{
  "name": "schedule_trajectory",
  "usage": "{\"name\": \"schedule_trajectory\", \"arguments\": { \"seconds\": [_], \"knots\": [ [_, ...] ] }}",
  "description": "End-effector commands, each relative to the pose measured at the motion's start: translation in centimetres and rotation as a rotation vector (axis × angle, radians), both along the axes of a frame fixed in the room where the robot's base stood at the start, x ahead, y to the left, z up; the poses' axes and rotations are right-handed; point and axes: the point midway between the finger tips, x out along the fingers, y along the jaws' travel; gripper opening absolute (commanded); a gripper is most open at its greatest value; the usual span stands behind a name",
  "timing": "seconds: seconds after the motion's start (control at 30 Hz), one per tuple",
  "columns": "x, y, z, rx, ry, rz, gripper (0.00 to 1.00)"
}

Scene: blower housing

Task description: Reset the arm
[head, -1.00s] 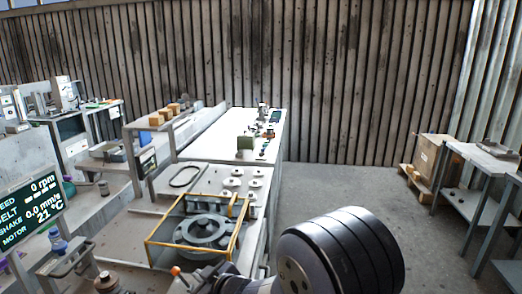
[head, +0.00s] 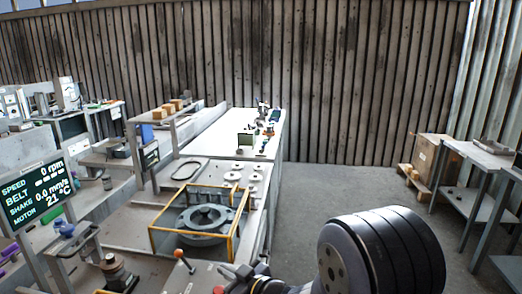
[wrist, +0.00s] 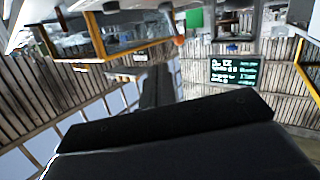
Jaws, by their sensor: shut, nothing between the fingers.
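My arm enters the head view at the bottom right as a large dark ribbed cylinder, which is mine. My gripper (head: 243,279) shows as a small dark shape at the bottom edge, right of the red-knobbed lever (head: 179,254). Its fingers are hard to make out there. In the wrist view my gripper (wrist: 157,86) shows as narrow dark fingers, shut together with nothing between them, above its broad black body. It appears clear of the bench things. The round grey blower housing (head: 204,219) sits inside a yellow-edged guard frame (head: 238,226) on the bench.
A display screen (head: 35,195) stands at the left and reads 0 rpm. Several pale round parts lie on the bench behind the guard. A shelf (head: 182,115) holds orange-brown blocks.

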Motion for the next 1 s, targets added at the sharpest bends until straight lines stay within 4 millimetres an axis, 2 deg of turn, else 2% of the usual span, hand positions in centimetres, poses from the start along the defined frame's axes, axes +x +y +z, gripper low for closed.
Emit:
{"name": "schedule_trajectory", "arguments": {
  "seconds": [0.1, 0.33, 1.0],
  "knots": [
    [-1.3, -1.6, 0.3, 0.001, -0.001, -0.003, 0.0],
    [-3.0, -3.4, 0.9, 0.001, -0.001, -0.002, 0.0],
    [-3.6, -4.4, 1.1, -0.011, 0.007, -0.015, 0.0]
  ]
}}
